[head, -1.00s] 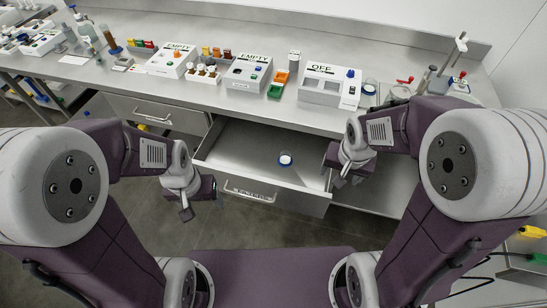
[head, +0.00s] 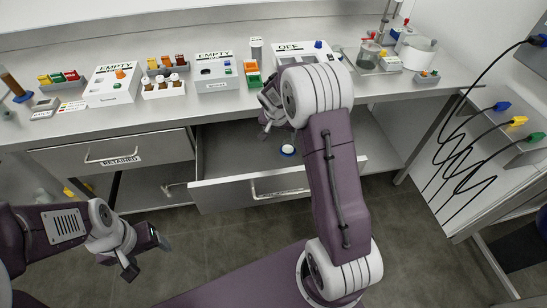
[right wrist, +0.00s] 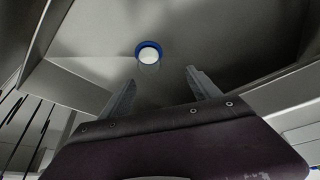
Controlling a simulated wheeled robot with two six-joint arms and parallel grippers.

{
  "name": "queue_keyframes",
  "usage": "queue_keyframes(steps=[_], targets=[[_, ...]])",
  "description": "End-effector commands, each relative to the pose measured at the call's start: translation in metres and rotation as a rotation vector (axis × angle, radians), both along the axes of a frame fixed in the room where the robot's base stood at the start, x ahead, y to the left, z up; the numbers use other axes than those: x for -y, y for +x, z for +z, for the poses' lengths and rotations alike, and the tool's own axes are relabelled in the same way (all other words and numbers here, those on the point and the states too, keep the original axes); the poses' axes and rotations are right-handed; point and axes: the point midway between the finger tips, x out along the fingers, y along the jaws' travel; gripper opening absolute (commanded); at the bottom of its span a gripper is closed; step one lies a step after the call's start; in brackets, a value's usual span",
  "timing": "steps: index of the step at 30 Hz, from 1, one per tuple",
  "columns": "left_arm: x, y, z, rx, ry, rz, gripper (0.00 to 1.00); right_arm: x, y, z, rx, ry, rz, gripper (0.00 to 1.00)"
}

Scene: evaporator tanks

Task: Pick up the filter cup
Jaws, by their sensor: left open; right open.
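The filter cup (head: 288,150), small and white with a blue rim, is in the open drawer (head: 240,165). In the right wrist view the cup (right wrist: 149,54) stands out beyond the fingertips, upper middle, against the grey drawer floor. My right gripper (head: 268,128) is over the drawer, to the left of the cup in the head view, partly hidden by its own arm. In the right wrist view its jaws (right wrist: 160,80) are apart, with nothing between them. My left gripper (head: 143,258) is open and empty, low over the floor in front of the bench.
The bench top (head: 220,110) above the drawer holds two boxes marked EMPTY (head: 112,82), a box marked OFF (head: 300,50) and coloured racks (head: 252,72). A shut drawer (head: 115,150) is to the left. Cables hang at the right wall.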

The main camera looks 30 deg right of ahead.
Motion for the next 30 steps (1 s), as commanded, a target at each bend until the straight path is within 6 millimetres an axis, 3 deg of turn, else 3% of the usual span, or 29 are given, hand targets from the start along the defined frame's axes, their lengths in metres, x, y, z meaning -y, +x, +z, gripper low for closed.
queue_keyframes(steps=[2,9,15,20,27,30], targets=[[0.000,0.000,-0.009,0.000,0.000,0.000,0.71,0.004,-0.004,-0.017,-0.016,0.002,-0.009,0.72],[0.000,0.000,-0.010,0.000,0.000,0.000,0.71,0.006,-0.005,-0.021,-0.021,0.004,-0.013,0.72],[0.000,0.000,-0.015,0.000,0.000,0.000,0.71,0.014,0.002,-0.048,-0.022,0.004,-0.015,0.72],[0.000,0.000,-0.015,0.000,0.000,0.000,0.71,0.017,0.006,-0.056,-0.020,0.003,-0.013,0.72],[0.000,0.000,-0.021,0.000,0.000,0.000,0.71,0.033,0.015,-0.093,-0.022,0.004,-0.014,0.72],[0.000,0.000,-0.021,0.000,0.000,0.000,0.71,0.035,0.018,-0.100,-0.019,0.004,-0.013,0.72]])
